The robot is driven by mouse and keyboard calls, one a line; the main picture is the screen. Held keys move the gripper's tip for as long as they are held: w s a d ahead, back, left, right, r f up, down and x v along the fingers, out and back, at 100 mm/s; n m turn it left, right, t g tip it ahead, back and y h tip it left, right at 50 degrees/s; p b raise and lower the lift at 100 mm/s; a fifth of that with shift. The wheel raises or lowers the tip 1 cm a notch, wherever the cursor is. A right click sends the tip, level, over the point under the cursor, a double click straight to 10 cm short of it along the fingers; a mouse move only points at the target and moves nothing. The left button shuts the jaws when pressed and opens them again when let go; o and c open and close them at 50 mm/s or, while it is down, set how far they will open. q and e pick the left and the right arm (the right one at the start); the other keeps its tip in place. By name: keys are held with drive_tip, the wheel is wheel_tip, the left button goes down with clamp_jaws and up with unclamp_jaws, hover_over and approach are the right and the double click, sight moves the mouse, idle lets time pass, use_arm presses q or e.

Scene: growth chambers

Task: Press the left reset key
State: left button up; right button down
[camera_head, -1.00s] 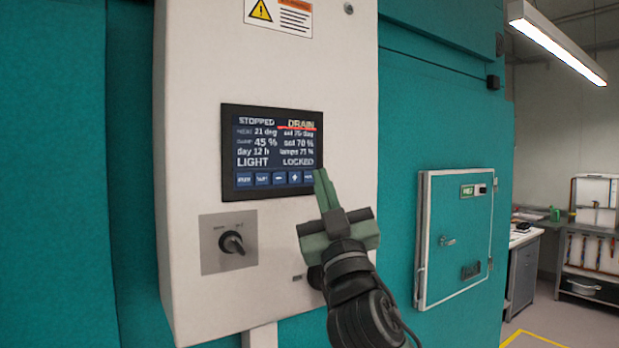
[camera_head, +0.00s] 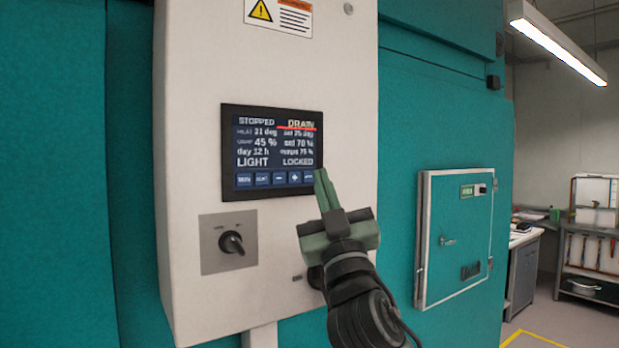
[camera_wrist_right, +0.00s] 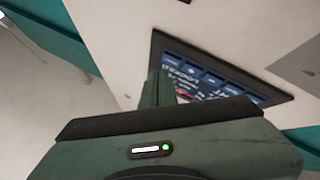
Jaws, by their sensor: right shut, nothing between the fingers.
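A dark display panel (camera_head: 270,135) on the pale control box reads STOPPED, DRAIN, LIGHT and LOCKED. A row of several small blue keys (camera_head: 276,178) runs along its bottom edge; their labels are mostly too small to read. I cannot tell any key marked reset. My right gripper (camera_head: 320,176) is shut and empty, its fingertips at the lower right corner of the display. In the right wrist view the gripper's fingers (camera_wrist_right: 160,84) overlap one end of the display (camera_wrist_right: 215,72); whether they touch it is unclear. My left gripper is not in view.
A black rotary switch (camera_head: 232,242) on a grey plate sits below the display. A small knob is partly hidden behind my right arm. A teal hatch (camera_head: 456,237) with a handle is to the right.

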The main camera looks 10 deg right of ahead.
drive_tip(key=shift+w, duration=0.1)
drive_tip(key=shift+w+a, duration=0.2)
drive_tip(key=shift+w, duration=0.15)
drive_tip(key=shift+w+b, duration=0.25)
drive_tip(key=shift+b, duration=0.1)
idle(0.6)
drive_tip(key=shift+s, duration=0.2)
drive_tip(key=shift+s+d, duration=0.2)
drive_tip(key=shift+s, duration=0.3)
idle(0.3)
drive_tip(key=s, duration=0.1)
drive_tip(key=s+d, duration=0.1)
drive_tip(key=s, duration=0.2)
drive_tip(key=shift+s+d+p, duration=0.35)
drive_tip(key=shift+p, duration=0.05)
idle(0.3)
